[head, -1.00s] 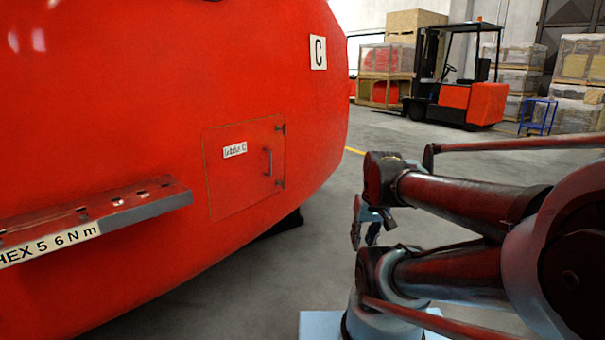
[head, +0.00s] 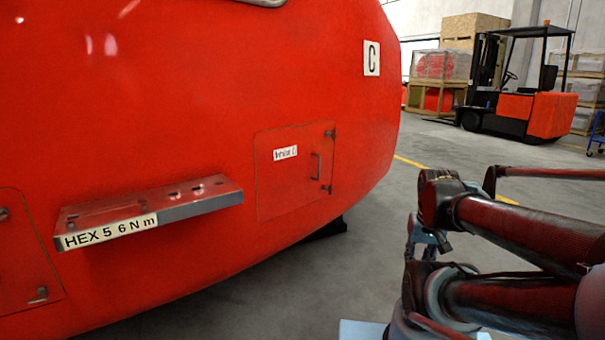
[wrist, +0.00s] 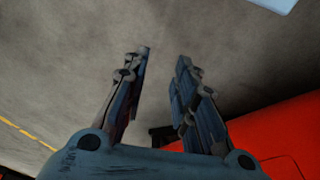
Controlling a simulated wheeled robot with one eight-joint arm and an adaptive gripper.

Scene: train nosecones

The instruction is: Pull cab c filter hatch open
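The cab C filter hatch (head: 290,190) is a square red panel, closed flush in the red nosecone. It has a white label at its upper left, a small vertical handle (head: 315,167) near its right edge, and two fittings on that right edge. A "C" plate (head: 371,58) is above it to the right. My gripper (wrist: 163,55) is open and empty in the wrist view, over grey floor. In the head view it is mostly hidden by my arm, to the right of the hatch and apart from it.
A red shelf (head: 150,210) marked "HEX 5 6 Nm" juts out left of the hatch. Another panel (head: 22,255) is at the far left. A forklift (head: 520,90) and crates (head: 440,68) stand at the back right. The floor (head: 380,215) between nosecone and arm is clear.

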